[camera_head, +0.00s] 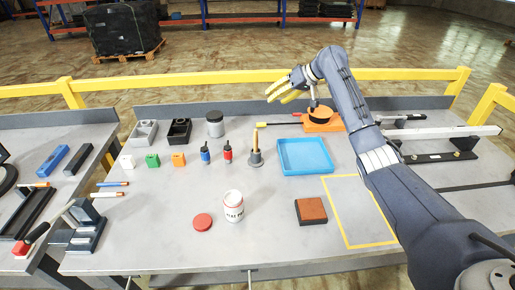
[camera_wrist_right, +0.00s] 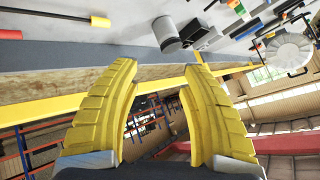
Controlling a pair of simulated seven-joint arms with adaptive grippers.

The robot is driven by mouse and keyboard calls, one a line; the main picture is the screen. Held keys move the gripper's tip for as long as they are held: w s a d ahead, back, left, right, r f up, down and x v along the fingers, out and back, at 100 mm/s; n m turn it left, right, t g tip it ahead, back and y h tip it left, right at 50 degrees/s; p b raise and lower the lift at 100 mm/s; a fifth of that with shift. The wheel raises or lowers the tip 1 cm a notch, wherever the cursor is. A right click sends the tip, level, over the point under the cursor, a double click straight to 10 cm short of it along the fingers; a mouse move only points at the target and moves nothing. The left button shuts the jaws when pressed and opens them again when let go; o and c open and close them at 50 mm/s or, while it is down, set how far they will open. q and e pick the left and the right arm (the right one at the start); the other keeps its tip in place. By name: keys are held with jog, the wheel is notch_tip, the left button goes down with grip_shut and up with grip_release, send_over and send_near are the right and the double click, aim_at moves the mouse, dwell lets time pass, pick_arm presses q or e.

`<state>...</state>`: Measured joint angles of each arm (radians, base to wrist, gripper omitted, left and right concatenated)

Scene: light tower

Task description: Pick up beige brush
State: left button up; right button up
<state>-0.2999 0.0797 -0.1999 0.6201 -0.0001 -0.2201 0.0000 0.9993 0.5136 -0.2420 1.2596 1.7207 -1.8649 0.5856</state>
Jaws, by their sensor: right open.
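What looks like the beige brush (camera_head: 256,158) stands upright near the middle of the table in the head view, left of the blue tray (camera_head: 305,158). My right gripper (camera_head: 277,94), with yellow fingers, is open and empty, held high over the table's back edge, above and apart from the brush. In the right wrist view its fingers (camera_wrist_right: 158,75) are spread with nothing between them. I cannot make out the brush there. My left gripper is not in view.
An orange device (camera_head: 322,124) sits behind the tray. A grey jar (camera_head: 215,124), small bottles (camera_head: 228,152), a white can (camera_head: 233,206), a red lid (camera_head: 202,222) and a brown block (camera_head: 311,211) stand around. A yellow rail (camera_head: 200,80) runs behind the table.

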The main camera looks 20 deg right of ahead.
jog(key=a+r+n+g+h, duration=0.1)
jog(key=a+n+g, duration=0.1)
jog(key=a, duration=0.5)
notch_tip(320, 180, up, 2)
jog(key=n+g+h, duration=0.2)
jog(key=g+h, duration=0.2)
jog(key=h, duration=0.2)
send_over(256, 151)
jog(key=f, duration=1.1)
jog(key=w+f, duration=0.1)
jog(key=f, duration=0.4)
jog(key=shift+d+f, duration=0.1)
jog(key=shift+f, duration=0.05)
jog(key=shift+o, duration=0.4)
grip_shut()
